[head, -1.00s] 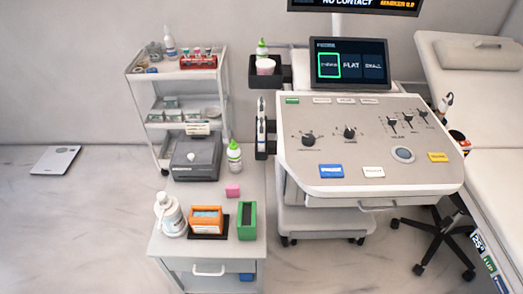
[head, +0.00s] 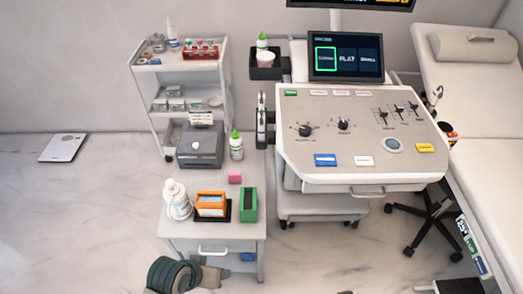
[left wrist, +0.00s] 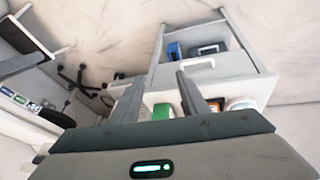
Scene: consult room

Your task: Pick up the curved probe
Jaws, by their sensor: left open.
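The console's screen (head: 346,57) shows a green frame around the left of its three options. A slim probe (head: 261,118) stands upright in the holder on the console's left side. Another probe (head: 436,94) sits at the console's right edge. Both are too small to tell which is curved. My left gripper (left wrist: 158,82) is open and empty in the left wrist view, its fingers apart in front of the small cart. In the head view my left arm is low at the bottom left, well away from both probes. My right gripper is not clearly in view.
The small cart (head: 212,233) carries a white bottle (head: 177,200), an orange box (head: 210,204) and a green box (head: 248,204). A grey printer-like box (head: 200,148) and green-capped bottle (head: 236,148) stand behind. A couch (head: 480,130) bounds the right. Floor at left is mostly clear.

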